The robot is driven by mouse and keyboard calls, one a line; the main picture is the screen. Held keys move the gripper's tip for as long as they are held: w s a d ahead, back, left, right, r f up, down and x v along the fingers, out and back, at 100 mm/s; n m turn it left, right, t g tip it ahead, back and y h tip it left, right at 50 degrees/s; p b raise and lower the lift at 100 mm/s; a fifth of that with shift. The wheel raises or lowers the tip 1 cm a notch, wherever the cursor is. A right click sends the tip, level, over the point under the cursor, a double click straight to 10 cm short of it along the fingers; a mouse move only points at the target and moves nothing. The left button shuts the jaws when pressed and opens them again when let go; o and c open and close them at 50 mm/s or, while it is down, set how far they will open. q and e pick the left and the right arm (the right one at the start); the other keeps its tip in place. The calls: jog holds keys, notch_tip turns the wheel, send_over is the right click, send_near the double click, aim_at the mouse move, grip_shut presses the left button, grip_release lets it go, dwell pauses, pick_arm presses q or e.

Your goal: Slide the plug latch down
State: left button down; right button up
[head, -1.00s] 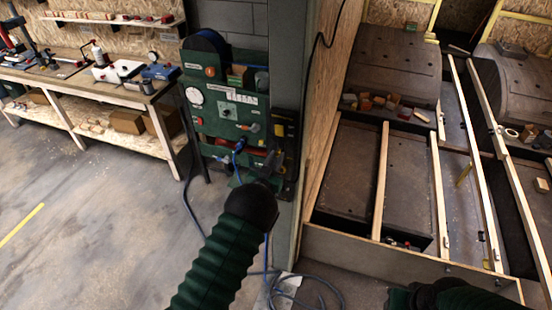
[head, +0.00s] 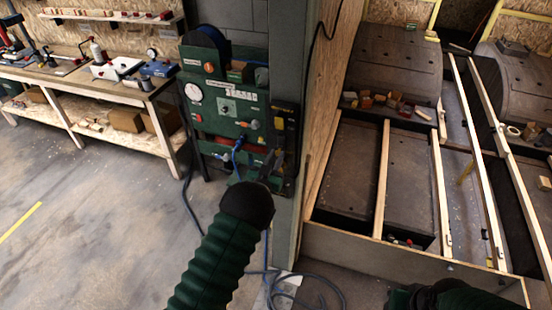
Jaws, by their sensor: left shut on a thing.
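The green panel (head: 228,106) stands against the grey post. It carries a dial, labels, knobs and a blue plug (head: 237,146) with a blue hose. My left gripper (head: 268,164) is at the panel's lower right, to the right of the blue plug. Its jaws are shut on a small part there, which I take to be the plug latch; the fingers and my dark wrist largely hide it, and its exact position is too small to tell. Part of my right arm shows at the bottom right; its gripper is out of view.
A grey post (head: 291,60) rises just right of the panel. A blue hose (head: 320,287) lies coiled on the floor below. A workbench (head: 100,88) with tools stands at the left. A wooden frame (head: 385,180) with dark panels fills the right. The floor at left is clear.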

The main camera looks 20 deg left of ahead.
pick_arm(q)
jog(key=c, duration=1.3)
grip_release()
jog(key=shift+f, duration=0.25)
jog(key=shift+s, duration=0.1)
jog(key=s+b, duration=0.1)
jog(key=s, duration=0.4)
jog(key=s+b, duration=0.2)
jog(key=s, duration=0.4)
jog(key=s+b, duration=0.2)
jog(key=s, duration=0.3)
jog(key=shift+s+a, duration=0.25)
jog(key=shift+s, duration=0.05)
jog(key=s+f+n+g+y+b, duration=0.1)
jog(key=s+f+n+g+b, duration=0.1)
jog(key=s+f+g+b, duration=0.45)
jog(key=s+d+f+g, duration=0.1)
jog(key=s+g, duration=0.2)
jog(key=s, duration=0.2)
jog(key=s+d+f+m+g, duration=0.1)
jog(key=s+f+g, duration=0.1)
jog(key=s, duration=0.3)
jog(key=s+d+f+g, duration=0.1)
jog(key=s+g, duration=0.3)
jog(key=s, duration=0.1)
jog(key=shift+s+f+m, duration=0.25)
jog(key=shift+s+m, duration=0.05)
jog(key=shift+s, duration=0.05)
